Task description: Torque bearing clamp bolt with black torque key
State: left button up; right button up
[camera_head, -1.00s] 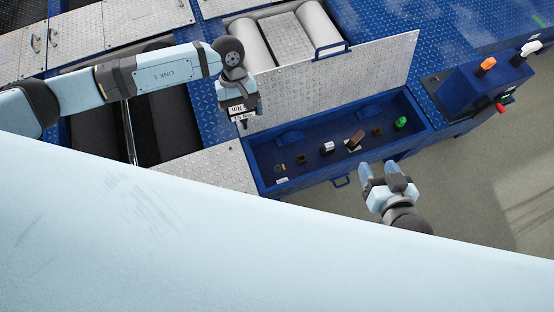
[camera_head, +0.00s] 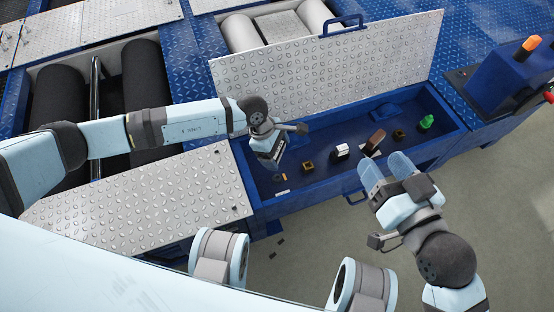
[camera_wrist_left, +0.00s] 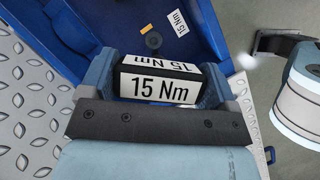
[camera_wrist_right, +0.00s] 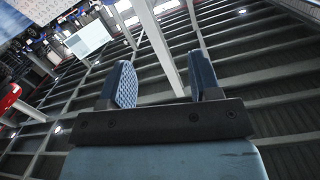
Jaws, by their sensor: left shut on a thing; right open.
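My left gripper (camera_head: 268,148) is shut on the black torque key (camera_wrist_left: 158,84), a dark block with white "15 Nm" labels. In the left wrist view the key sits between both fingers, and its lower end is hidden. In the head view the key (camera_head: 272,158) is over the left end of the open blue tray (camera_head: 300,201). My right gripper (camera_head: 385,172) is open and empty, near the front edge of the tray. It also shows open in the right wrist view (camera_wrist_right: 160,85). I cannot pick out the bearing clamp bolt.
The tray holds a brass piece (camera_head: 308,167), a white-and-black block (camera_head: 341,151), a brown piece (camera_head: 375,140) and a green piece (camera_head: 426,122). A raised tread-plate lid (camera_head: 330,68) stands behind it. A "15 Nm" label (camera_wrist_left: 177,24) marks the tray floor.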

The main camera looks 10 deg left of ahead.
pick_arm(q)
jog(key=shift+d+f, duration=0.1)
dwell(0.3)
jog(key=shift+f+b, duration=0.6)
jog(key=shift+f, duration=0.25)
notch_tip(320, 180, down, 2)
jog(key=shift+f+b, duration=0.25)
jog(key=shift+b, duration=0.6)
jog(key=shift+f+b, duration=0.45)
jog(key=shift+f, duration=0.35)
pick_arm(e)
jog(key=w+n, duration=0.1)
jog(key=w+d+n+t, duration=0.1)
jog(key=shift+d+r+n+y, duration=0.1)
jog(key=shift+r+n+y, duration=0.1)
jog(key=shift+n+y, duration=0.1)
jog(key=shift+r, duration=0.1)
pick_arm(q)
jog(key=shift+f, duration=0.2)
pick_arm(e)
jog(key=shift+t, duration=0.3)
pick_arm(q)
jog(key=shift+f+b, duration=0.75)
jog(key=shift+f, duration=0.2)
pick_arm(e)
jog(key=shift+f, duration=0.85)
